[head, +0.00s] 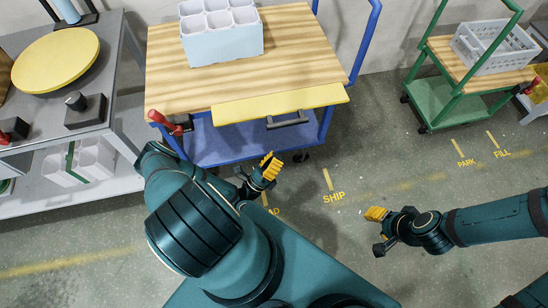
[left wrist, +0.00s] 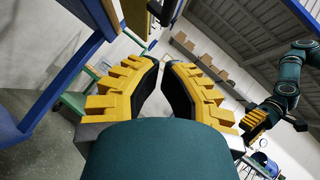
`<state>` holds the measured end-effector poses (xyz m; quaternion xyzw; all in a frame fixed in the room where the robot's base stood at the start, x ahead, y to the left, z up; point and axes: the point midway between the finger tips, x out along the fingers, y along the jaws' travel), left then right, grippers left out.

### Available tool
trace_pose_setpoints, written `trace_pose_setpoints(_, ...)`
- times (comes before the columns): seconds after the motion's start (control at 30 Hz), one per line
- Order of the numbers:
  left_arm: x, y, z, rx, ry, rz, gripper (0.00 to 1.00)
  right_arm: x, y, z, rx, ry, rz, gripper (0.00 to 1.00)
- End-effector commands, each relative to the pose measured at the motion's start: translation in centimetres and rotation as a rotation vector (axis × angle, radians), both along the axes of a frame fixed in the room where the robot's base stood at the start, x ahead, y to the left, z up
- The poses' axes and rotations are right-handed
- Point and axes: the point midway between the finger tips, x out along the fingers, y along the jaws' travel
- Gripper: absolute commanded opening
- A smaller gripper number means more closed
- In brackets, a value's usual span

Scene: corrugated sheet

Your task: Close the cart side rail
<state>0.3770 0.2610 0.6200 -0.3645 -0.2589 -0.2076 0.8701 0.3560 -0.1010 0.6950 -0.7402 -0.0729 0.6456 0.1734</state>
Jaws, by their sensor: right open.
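The blue cart (head: 250,150) has a wooden top. A yellow side rail (head: 280,104) lies along its near edge, slightly askew to the wooden top, with a dark handle (head: 287,121) on its near side. A red lever (head: 172,124) sits at the cart's left near corner. My left gripper (head: 269,167) is below and in front of the handle, apart from it. In the left wrist view its yellow fingers (left wrist: 161,72) are parted with nothing between them. My right gripper (head: 376,214) is open and empty over the floor at the right.
A light-blue divided box (head: 222,38) stands on the cart top. A grey workbench (head: 120,75) with a yellow disc (head: 56,60) is at the left. A green cart (head: 455,85) with a grey crate (head: 493,47) stands at the far right. Floor between the carts is clear.

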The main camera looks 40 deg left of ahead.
Motion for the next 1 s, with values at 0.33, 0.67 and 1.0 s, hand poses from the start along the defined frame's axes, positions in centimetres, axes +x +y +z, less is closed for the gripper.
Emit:
trace_pose_setpoints(0.33, 5.3, -1.2, 4.2, 0.001, -0.002, -0.004, 0.00, 0.0, 0.0, 0.0, 0.000, 0.001, 0.000, 0.47)
trace_pose_setpoints(0.67, 6.4, 0.3, 7.2, 0.001, 0.001, -0.003, 0.00, 0.0, 0.0, -0.1, 0.000, 0.000, 0.000, 0.47)
trace_pose_setpoints(1.0, 6.5, 0.4, 7.4, 0.001, 0.001, -0.003, 0.00, 0.0, 0.0, -0.1, 0.000, 0.000, 0.000, 0.47)
